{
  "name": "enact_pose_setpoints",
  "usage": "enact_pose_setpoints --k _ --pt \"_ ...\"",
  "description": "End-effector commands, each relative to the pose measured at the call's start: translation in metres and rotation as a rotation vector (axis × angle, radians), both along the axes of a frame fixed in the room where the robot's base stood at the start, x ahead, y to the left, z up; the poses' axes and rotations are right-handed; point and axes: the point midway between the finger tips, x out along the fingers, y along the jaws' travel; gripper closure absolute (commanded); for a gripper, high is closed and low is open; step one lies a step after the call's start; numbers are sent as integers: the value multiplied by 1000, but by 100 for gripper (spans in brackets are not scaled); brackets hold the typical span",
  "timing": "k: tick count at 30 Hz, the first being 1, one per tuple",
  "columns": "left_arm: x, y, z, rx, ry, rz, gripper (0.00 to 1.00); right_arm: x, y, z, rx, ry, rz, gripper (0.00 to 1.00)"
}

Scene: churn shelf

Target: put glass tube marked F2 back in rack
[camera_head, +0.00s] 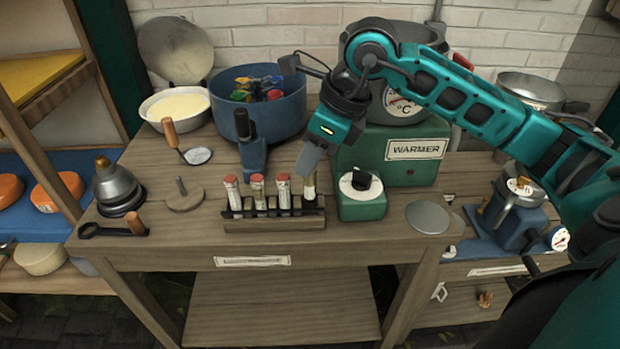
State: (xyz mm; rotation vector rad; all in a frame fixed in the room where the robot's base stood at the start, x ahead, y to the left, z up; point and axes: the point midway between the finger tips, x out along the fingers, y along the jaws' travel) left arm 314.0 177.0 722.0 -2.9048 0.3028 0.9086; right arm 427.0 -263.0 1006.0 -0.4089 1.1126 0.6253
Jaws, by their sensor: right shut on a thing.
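A wooden rack (274,225) stands near the front edge of the workbench. Three glass tubes with red tops and white labels stand in it: a left one (233,193), a middle one (257,191) and one (283,190) to their right. My right gripper (311,172) points down and is shut on the upper part of this fourth tube. Its lower end is at the rack; how deep it sits I cannot tell. The marks are too small to read. My left gripper is not in view.
A green box with a black knob (361,204) stands close right of the rack, before the green warmer (412,162). A blue stand (252,157) and a blue pot (258,117) are behind. A round wooden piece with a peg (185,200) lies left.

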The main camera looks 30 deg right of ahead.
Motion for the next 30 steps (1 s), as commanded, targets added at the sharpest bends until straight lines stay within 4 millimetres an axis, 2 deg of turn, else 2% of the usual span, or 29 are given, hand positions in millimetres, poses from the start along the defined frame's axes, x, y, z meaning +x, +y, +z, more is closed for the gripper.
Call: enact_pose_setpoints --k 5,12,23,24,30 --pt "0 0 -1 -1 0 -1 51 0 0 -12 0 1 -1 100" --pt "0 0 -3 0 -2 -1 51 -1 0 -44 0 3 0 100" --pt "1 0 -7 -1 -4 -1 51 0 0 -49 0 0 0 100" --pt "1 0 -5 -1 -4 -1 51 0 0 -48 0 0 0 76" --pt "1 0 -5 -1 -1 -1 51 0 0 -47 0 0 0 56"
